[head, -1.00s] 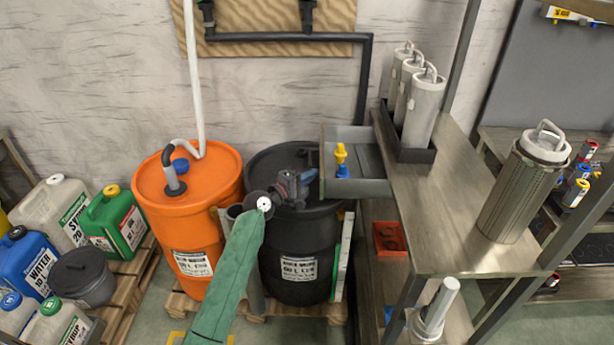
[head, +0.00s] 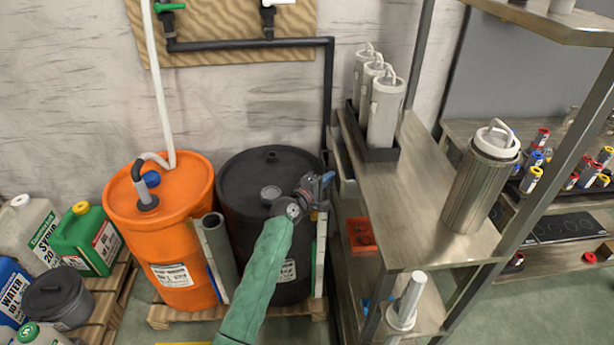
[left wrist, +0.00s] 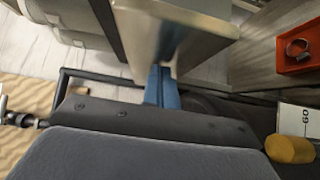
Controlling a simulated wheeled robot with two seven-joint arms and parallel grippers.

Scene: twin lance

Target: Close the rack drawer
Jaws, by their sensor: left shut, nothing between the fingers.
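The grey rack drawer (head: 347,168) is mostly inside the steel rack, under its upper shelf. Only a narrow strip of its front end shows at the rack's left side, and its contents are hidden. My left gripper (head: 324,181) is shut and empty just left of the drawer front, above the right edge of the black drum. In the left wrist view its blue fingers (left wrist: 162,88) are together and their tips are up against or very close to a grey metal face (left wrist: 175,30). I cannot tell if they touch. My right gripper is out of view.
The steel rack (head: 425,200) carries three pale cylinders (head: 384,112) and a perforated canister (head: 480,185). A red bin (head: 361,236) sits lower down. The black drum (head: 255,190) and orange drum (head: 160,230) stand left of the rack, below my arm.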

